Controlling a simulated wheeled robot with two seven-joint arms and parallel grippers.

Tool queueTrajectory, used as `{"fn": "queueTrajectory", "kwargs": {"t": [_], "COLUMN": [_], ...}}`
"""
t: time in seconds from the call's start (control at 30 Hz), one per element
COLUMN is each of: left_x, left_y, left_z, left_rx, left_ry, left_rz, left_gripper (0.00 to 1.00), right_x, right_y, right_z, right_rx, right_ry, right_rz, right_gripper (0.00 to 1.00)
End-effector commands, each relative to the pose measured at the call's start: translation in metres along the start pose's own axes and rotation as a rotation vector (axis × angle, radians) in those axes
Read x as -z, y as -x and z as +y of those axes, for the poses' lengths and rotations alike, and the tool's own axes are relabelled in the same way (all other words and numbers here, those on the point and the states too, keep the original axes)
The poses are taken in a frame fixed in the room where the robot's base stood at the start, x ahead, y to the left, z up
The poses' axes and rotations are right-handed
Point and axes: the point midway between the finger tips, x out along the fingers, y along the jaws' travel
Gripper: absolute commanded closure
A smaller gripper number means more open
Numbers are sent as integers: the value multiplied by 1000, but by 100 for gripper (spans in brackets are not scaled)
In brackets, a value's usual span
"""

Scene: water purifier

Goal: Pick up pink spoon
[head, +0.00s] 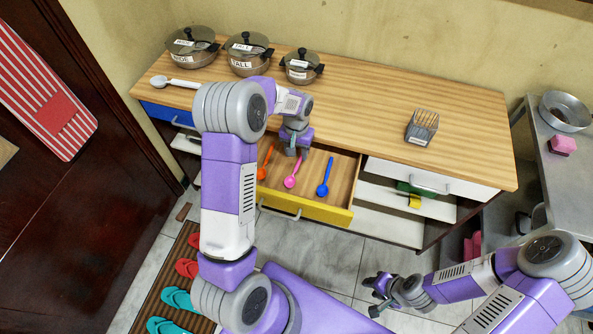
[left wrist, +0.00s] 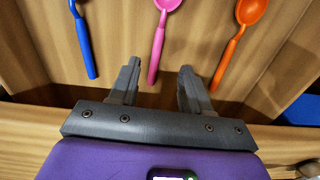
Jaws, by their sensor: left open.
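The pink spoon (head: 291,181) lies in the open yellow-fronted drawer (head: 331,214), between an orange spoon (head: 262,172) and a blue spoon (head: 324,188). My left gripper (head: 293,150) is above the drawer near the handle end of the pink spoon. In the left wrist view, the open left gripper (left wrist: 159,80) has the handle end of the pink spoon (left wrist: 159,40) showing between its fingers, with nothing gripped. The blue spoon (left wrist: 82,40) and orange spoon (left wrist: 238,40) lie to either side. My right gripper (head: 373,296) is open and empty over the floor.
Three lidded pots (head: 247,54) and a white spoon (head: 175,82) stand or lie at the left of the wooden counter (head: 365,95). A wire-topped holder (head: 422,126) is at the right. Slippers (head: 180,300) lie on the floor mat.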

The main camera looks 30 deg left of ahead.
Motion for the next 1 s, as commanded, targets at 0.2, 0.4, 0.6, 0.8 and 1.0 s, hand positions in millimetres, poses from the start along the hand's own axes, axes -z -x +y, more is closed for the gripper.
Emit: {"fn": "queueTrajectory", "kwargs": {"t": [0.2, 0.4, 0.6, 0.8, 1.0], "left_x": [-1, -1, -1, -1, -1], "left_y": [-28, -52, -52, -52, -52], "left_z": [4, 5, 5, 5, 5], "left_rx": [0, 0, 0, 0, 0], "left_ry": [-2, -2, -2, -2, -2], "left_rz": [-2, -1, 1, 1, 1], "left_gripper": [52, 52, 52, 80, 100], "right_x": [1, 1, 1, 1, 1], "right_y": [-13, -22, -21, -21, -21], "right_z": [5, 8, 8, 8, 8], "right_rx": [0, 0, 0, 0, 0], "right_ry": [0, 0, 0, 0, 0], "right_rz": [1, 1, 1, 1, 1], "right_gripper": [62, 62, 62, 62, 62]}}
